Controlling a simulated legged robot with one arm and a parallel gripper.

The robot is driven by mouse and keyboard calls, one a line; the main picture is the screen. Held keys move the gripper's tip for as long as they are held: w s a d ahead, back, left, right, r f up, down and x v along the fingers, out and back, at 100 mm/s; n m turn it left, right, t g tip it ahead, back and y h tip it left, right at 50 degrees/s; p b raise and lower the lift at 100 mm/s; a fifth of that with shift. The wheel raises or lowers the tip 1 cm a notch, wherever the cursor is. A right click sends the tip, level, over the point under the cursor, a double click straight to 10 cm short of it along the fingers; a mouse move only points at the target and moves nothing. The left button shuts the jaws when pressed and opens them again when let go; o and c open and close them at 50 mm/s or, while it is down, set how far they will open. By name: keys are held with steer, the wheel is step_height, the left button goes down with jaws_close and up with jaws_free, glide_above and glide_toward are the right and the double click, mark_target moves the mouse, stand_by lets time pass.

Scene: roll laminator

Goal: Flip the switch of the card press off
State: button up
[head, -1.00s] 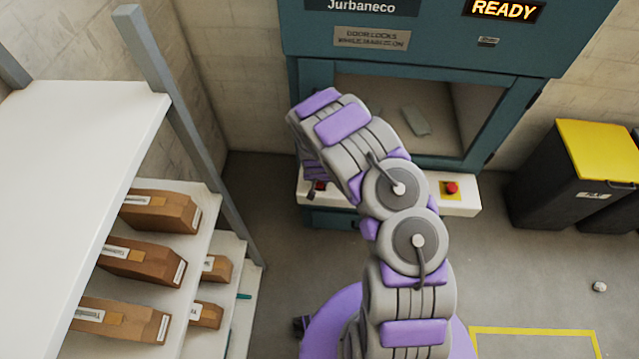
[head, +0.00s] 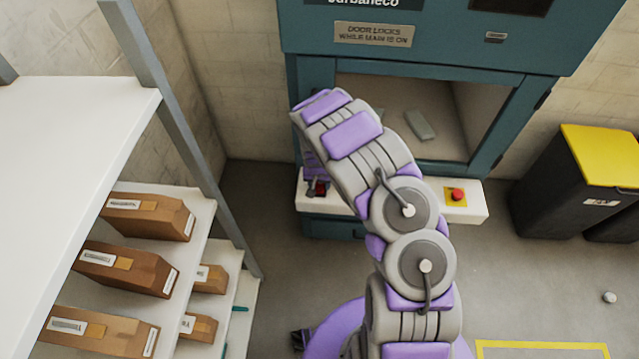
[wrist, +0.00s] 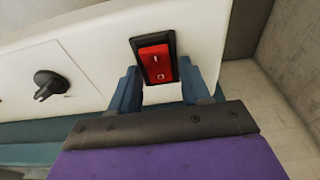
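The card press (head: 430,55) is the teal machine at the back, with a white ledge (head: 470,208) below its opening. Its red rocker switch (wrist: 157,62) sits in a black frame on the white panel in the wrist view, with I above and O below. It also shows small in the head view (head: 320,187). My gripper (wrist: 160,88) is just below the switch, fingers apart and nothing between them but white panel. I cannot tell which half of the rocker is pressed in. The press's display (head: 510,6) is dark.
A red button on a yellow plate (head: 455,195) is on the ledge's right. A black knob (wrist: 48,84) is left of the switch. A shelf with brown boxes (head: 125,268) stands left. A yellow-lidded bin (head: 560,185) stands right. Floor between is mostly clear.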

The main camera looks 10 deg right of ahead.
steer(key=shift+o, duration=0.8)
steer(key=shift+s+p, duration=0.2)
steer(key=shift+p, duration=0.7)
steer(key=shift+s+p, duration=0.15)
steer(key=shift+p, duration=0.4)
steer(key=shift+r+t+p, duration=0.1)
steer(key=shift+t+p, duration=0.4)
steer(key=shift+p, duration=0.55)
steer(key=shift+h+p, duration=0.3)
steer(key=shift+p, duration=0.2)
steer(key=t+p, duration=0.1)
steer(key=p, duration=0.2)
steer(key=shift+s+a, duration=0.1)
steer(key=shift+s, duration=0.05)
